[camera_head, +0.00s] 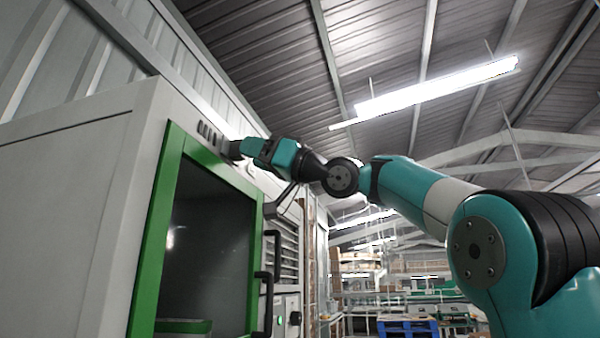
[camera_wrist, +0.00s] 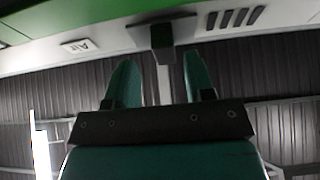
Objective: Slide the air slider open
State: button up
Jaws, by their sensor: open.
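The air slider shows in the wrist view as a dark block-shaped knob (camera_wrist: 162,33) on a dark flat plate, on the pale cabinet face. An "Air" label (camera_wrist: 78,46) is left of it, and a row of dark vent slots (camera_wrist: 235,18) is right of it. My gripper (camera_wrist: 162,68) is open, its two teal fingers pointing at the knob, one to either side of its line. I cannot tell whether the fingertips reach around it. In the head view my gripper (camera_head: 238,148) is at the cabinet's upper front, just right of the slots (camera_head: 207,131), and largely hides the slider.
The pale cabinet (camera_head: 75,190) fills the left. Below the slots is a green-framed dark window (camera_head: 205,250). Dark handles (camera_head: 268,275) stick out at its right edge. Racks and a blue pallet (camera_head: 408,328) stand far behind. The space right of the cabinet face looks open.

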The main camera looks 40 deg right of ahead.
jog(key=b+v, duration=0.7)
jog(key=v, duration=0.8)
jog(key=shift+s, duration=0.1)
